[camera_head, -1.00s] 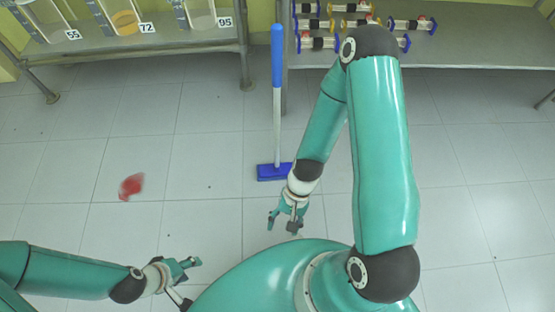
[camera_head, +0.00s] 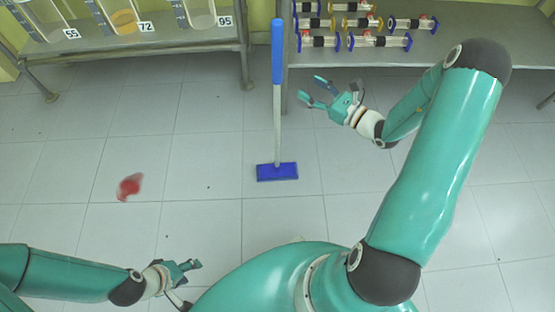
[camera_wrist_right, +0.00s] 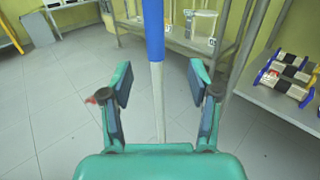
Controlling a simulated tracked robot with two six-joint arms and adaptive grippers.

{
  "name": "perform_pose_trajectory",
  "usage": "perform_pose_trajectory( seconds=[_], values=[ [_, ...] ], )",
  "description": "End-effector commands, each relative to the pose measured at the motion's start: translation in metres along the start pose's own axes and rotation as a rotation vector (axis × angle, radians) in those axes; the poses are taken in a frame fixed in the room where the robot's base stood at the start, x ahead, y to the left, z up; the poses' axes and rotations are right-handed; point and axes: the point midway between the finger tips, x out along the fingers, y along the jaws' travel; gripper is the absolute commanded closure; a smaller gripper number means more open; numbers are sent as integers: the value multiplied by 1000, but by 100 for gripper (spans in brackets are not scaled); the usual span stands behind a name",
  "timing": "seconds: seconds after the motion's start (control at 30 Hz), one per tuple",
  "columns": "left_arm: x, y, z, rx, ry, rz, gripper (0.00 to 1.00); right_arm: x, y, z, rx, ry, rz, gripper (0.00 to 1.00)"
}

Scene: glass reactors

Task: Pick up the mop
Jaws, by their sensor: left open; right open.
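The mop (camera_head: 277,110) stands upright on the tiled floor in the head view, with a blue grip on top, a white pole and a flat blue head at the bottom. My right gripper (camera_head: 310,92) is open and to the right of the pole, its fingers pointing left towards it. In the right wrist view the mop (camera_wrist_right: 154,35) appears ahead, its pole in line with the gap between the open fingers (camera_wrist_right: 160,90). The pole looks beyond the fingertips, not gripped. My left gripper (camera_head: 192,276) is open, empty and low at the left, away from the mop.
A shelf (camera_head: 440,50) with several glass reactors (camera_head: 375,40) stands behind at the right. A bench (camera_head: 140,45) with numbered containers (camera_head: 122,18) stands at the back left. A red spot (camera_head: 130,186) lies on the floor. The floor around the mop head is clear.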

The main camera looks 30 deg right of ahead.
Motion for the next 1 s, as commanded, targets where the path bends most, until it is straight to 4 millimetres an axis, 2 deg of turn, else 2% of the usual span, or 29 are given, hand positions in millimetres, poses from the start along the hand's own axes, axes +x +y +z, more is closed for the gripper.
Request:
perform_pose_trajectory(
  seconds=[0.1,0.3,0.57,0.8,1.0],
  values=[
    [2,-1,0,0,0,0,49,28,2,-1,-1,-1,6,39],
    [4,-1,0,0,0,0,49,60,2,0,0,-1,4,39],
    [5,-2,0,0,0,0,49,76,4,0,1,1,4,39],
    [8,-3,0,0,0,0,49,109,10,2,-1,-1,6,39],
    [9,-3,0,0,0,0,49,120,10,1,1,2,4,39]
  ],
)
